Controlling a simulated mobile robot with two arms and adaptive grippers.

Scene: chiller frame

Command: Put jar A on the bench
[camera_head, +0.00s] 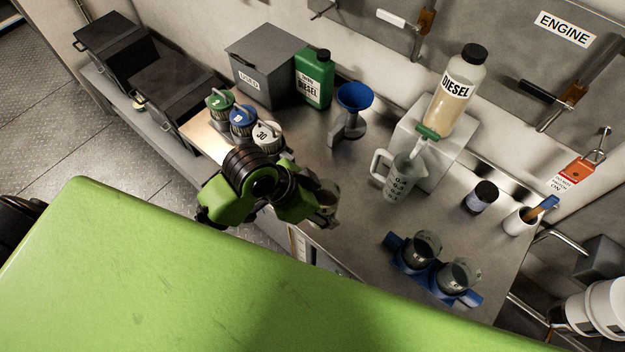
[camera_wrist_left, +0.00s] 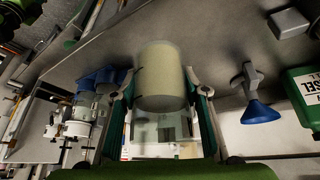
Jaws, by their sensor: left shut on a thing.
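My left gripper (camera_head: 318,208) is at the near edge of the steel bench (camera_head: 345,240). It is shut on a clear jar (camera_head: 327,194) with pale, cloudy contents. In the left wrist view the jar (camera_wrist_left: 160,75) sits between the two fingers (camera_wrist_left: 160,108). No letter on it can be read, so I cannot tell from a label that it is jar A. I cannot tell whether its base touches the bench or is just above it. My arm hides part of it in the head view. My right gripper is not in view.
A blue holder (camera_head: 394,241) with two dark jars stands front right. A measuring jug (camera_head: 398,180), blue funnel (camera_head: 354,97), green diesel can (camera_head: 314,80) and capped bottles (camera_head: 243,117) stand around. Bare bench lies between the held jar and the blue holder.

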